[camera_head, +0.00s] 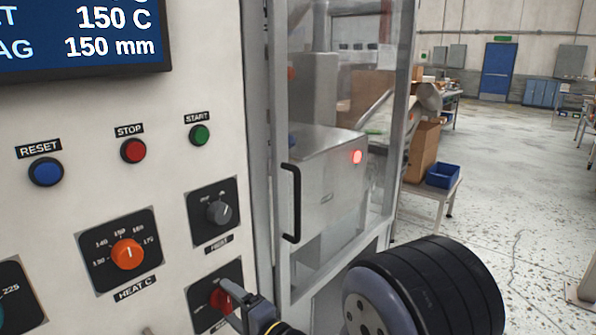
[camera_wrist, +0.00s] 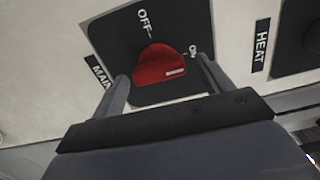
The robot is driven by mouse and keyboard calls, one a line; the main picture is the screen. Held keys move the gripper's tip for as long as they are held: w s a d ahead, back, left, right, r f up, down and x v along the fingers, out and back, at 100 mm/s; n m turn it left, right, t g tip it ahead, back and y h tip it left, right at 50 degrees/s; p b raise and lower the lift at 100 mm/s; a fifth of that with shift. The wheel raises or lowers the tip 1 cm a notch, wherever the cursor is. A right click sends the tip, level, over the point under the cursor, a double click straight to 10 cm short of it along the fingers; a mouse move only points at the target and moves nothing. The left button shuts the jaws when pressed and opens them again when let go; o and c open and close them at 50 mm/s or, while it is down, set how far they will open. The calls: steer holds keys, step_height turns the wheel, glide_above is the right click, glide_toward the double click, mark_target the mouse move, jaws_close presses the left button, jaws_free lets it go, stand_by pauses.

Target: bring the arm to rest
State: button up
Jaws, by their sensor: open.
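My gripper (camera_wrist: 158,78) is open in the wrist view, with one finger on either side of a red rotary knob (camera_wrist: 163,64). The knob sits on a black plate marked OFF and ON, and its white mark lies on the right, toward ON. I cannot tell whether the fingers touch it. In the head view my gripper (camera_head: 231,300) is at the bottom, in front of the machine panel (camera_head: 80,190), and partly covers the red knob (camera_head: 218,299). My dark arm joint (camera_head: 425,290) fills the lower right.
The panel also carries an orange heat knob (camera_head: 128,253), a grey knob (camera_head: 219,212), and blue, red and green buttons. A glazed door with a black handle (camera_head: 291,203) stands just right. Beyond it are a bench with a blue bin (camera_head: 443,175) and open floor (camera_head: 520,190).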

steer(key=shift+w+a, duration=0.1)
stand_by(0.3)
steer(key=v, duration=1.1)
steer(key=x, duration=1.1)
steer(key=shift+a, duration=0.15)
steer(key=shift+n+b, duration=0.35)
steer(key=shift+n, duration=0.45)
steer(key=n+b, duration=0.1)
steer(key=n, duration=0.5)
steer(key=shift+r+n, duration=0.1)
steer(key=shift+n, duration=0.3)
steer(key=n, duration=0.4)
steer(key=shift+r+n+b, duration=0.1)
steer(key=shift+n+b, duration=0.25)
steer(key=shift+n, duration=0.05)
steer(key=n, duration=0.4)
steer(key=shift+s, duration=0.2)
steer(key=shift+n, duration=0.5)
steer(key=shift+v, duration=1.65)
